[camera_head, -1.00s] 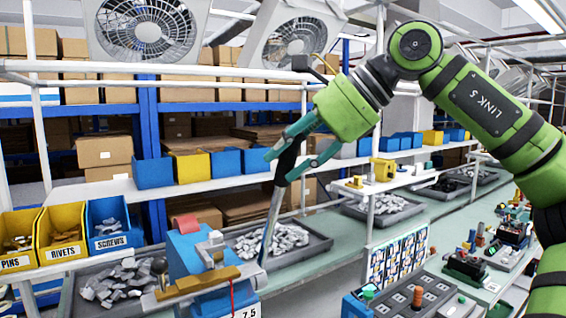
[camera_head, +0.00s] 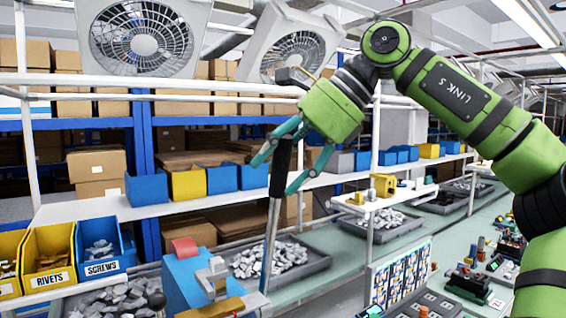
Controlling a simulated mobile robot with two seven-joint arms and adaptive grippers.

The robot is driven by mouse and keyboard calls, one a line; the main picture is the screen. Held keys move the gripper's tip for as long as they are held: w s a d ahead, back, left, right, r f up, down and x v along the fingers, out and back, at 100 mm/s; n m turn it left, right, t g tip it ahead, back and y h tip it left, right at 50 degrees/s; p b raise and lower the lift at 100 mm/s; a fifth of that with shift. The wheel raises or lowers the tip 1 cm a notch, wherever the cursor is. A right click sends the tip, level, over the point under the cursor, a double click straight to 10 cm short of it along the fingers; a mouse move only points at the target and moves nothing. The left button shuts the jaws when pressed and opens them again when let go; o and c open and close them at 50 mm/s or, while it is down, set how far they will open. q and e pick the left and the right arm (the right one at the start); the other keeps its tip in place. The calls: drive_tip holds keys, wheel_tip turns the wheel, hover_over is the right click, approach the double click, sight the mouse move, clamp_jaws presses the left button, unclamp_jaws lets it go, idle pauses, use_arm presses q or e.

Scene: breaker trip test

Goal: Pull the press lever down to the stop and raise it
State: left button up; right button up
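The press (camera_head: 190,285) is a blue body with a red part on top, at the lower left of centre. Its lever (camera_head: 270,238) is a metal rod with a black grip (camera_head: 281,168); it stands nearly upright, its top leaning slightly right. My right gripper (camera_head: 278,172) comes from the upper right, its teal fingers spread on both sides of the black grip. The grip is between the fingers, with gaps visible; whether anything touches at the palm I cannot tell. The rod's lower end passes beside the press. My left gripper is not in view.
Yellow and blue bins, including rivets (camera_head: 50,262) and screws (camera_head: 98,250), stand left of the press. A tray of metal parts (camera_head: 268,258) lies behind the lever. A panel of coloured cards (camera_head: 400,272) and a small raised shelf (camera_head: 385,208) stand to the right.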

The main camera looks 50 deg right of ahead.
drive_tip(key=shift+w, duration=0.15)
drive_tip(key=v, duration=1.2)
drive_tip(key=shift+f, duration=0.1)
idle(0.4)
